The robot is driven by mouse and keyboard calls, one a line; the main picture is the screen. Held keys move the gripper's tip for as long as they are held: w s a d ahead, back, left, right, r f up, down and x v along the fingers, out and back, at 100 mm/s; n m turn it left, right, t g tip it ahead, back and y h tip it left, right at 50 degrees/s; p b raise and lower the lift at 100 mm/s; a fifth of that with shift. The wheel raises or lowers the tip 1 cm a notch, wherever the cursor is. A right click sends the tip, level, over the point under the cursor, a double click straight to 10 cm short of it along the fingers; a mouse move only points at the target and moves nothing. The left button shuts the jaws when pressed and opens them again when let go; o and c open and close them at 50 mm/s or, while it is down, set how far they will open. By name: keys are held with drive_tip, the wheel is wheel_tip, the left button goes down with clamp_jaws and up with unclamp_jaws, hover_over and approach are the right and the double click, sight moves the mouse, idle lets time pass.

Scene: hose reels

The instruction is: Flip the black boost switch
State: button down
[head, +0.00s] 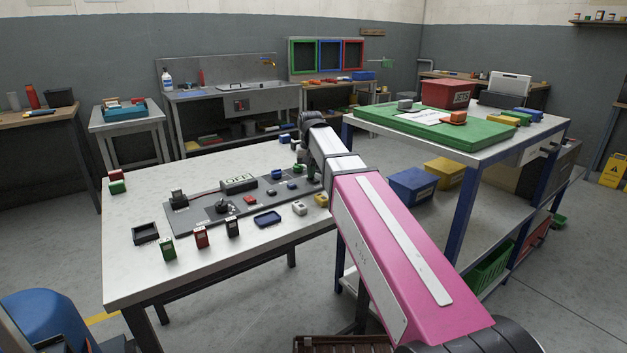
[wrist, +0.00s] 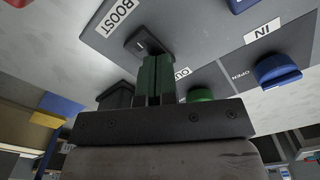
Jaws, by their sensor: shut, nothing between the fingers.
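The black boost switch (wrist: 143,43) sits on the grey panel (wrist: 200,30), beside a white BOOST label (wrist: 118,16) in the wrist view. My gripper (wrist: 156,62) has green fingers, shut together and empty. Their tips are right at the switch and cover part of it. I cannot tell whether they touch it or which way the switch is set. In the head view the panel (head: 188,222) lies on the white table, and my arm hides its far right end. I cannot make out the switch or the fingers there.
The wrist view shows a blue knob (wrist: 277,70) by an IN label and a green round part (wrist: 200,95) near an OUT label. Several small boxes, including a red one (head: 201,237), stand along the table's front. A blue-framed bench (head: 463,195) stands close right of my arm.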

drive_tip(key=shift+r, duration=3.55)
